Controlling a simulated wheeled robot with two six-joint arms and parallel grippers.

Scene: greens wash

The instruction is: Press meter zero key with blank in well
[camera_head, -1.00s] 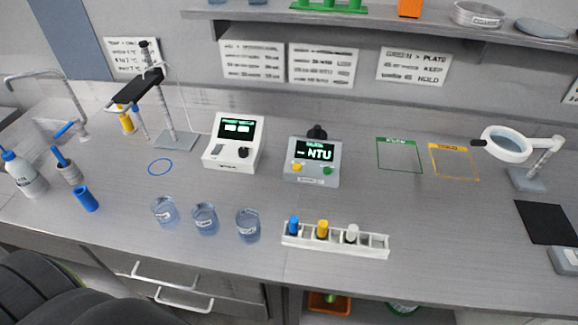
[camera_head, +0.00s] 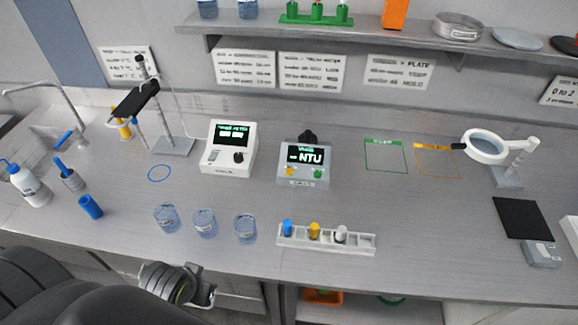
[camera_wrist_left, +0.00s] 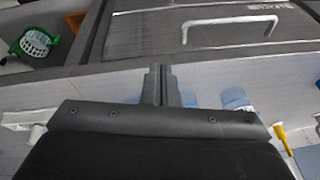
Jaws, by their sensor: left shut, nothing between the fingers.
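The grey NTU meter (camera_head: 303,178) stands mid-bench. Its lit screen (camera_head: 305,156) shows a dash and "NTU". A white rack (camera_head: 358,243) in front holds vials with blue (camera_head: 287,227), yellow (camera_head: 314,230) and white (camera_head: 341,234) caps. My left gripper (camera_head: 208,295) is low at the bench's front edge, away from the meter. In the wrist view its fingers (camera_wrist_left: 160,75) are together and empty.
Several labelled beakers, including one (camera_head: 245,229), stand left of the rack. A white meter (camera_head: 229,148) is left of the NTU meter. A magnifier lamp (camera_head: 486,147) stands at right. A drawer handle (camera_wrist_left: 228,22) shows in the wrist view. Bench between the rack and the NTU meter is clear.

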